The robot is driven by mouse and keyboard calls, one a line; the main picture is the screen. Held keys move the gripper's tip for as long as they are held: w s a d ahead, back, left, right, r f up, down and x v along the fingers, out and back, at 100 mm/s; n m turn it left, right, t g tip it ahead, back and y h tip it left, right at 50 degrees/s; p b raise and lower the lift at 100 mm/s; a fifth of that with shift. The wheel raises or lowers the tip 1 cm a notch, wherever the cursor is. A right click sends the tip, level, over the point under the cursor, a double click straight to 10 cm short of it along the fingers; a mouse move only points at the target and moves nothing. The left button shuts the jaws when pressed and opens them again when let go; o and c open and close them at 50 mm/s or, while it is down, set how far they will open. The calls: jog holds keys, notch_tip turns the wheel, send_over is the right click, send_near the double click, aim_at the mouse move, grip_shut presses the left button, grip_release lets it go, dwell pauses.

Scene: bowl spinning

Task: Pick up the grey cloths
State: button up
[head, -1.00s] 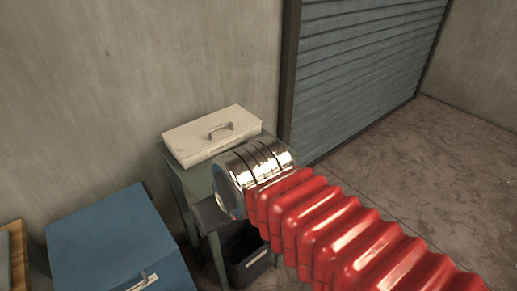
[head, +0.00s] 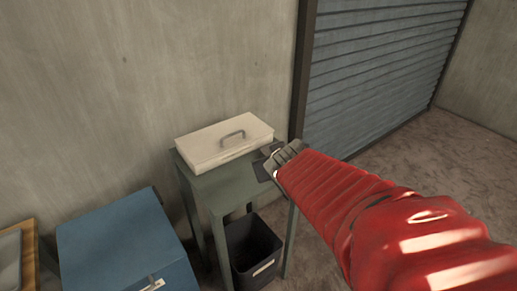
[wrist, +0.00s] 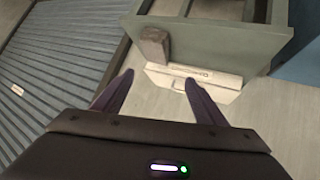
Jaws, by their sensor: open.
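In the wrist view, a small grey-brown folded bundle (wrist: 155,47), which looks like the grey cloths, lies on the green-grey table (wrist: 222,42) near its edge. My gripper (wrist: 160,78) is open, its two dark fingers apart and empty. The bundle appears beyond the fingertips, with a visible gap. In the head view, my gripper (head: 268,164) is at the table's (head: 207,192) right side, just in front of the white case. I cannot make out the cloths there; my gripper and arm may hide them.
A white case (head: 226,142) with a handle lies on the tabletop; it also shows in the wrist view (wrist: 207,82). A dark bin (head: 254,250) stands beneath the table. A blue cabinet (head: 125,240) is at left. A shutter (head: 385,70) and open floor (head: 462,165) are at right.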

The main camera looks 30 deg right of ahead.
jog(key=w+d+f+n+t+y, duration=0.1)
jog(key=d+f+t+y, duration=0.2)
jog(key=d+f, duration=0.4)
jog(key=shift+d+f+t+y, duration=0.4)
jog(key=shift+d+t, duration=0.1)
jog(key=shift+d, duration=0.1)
jog(key=shift+w, duration=0.15)
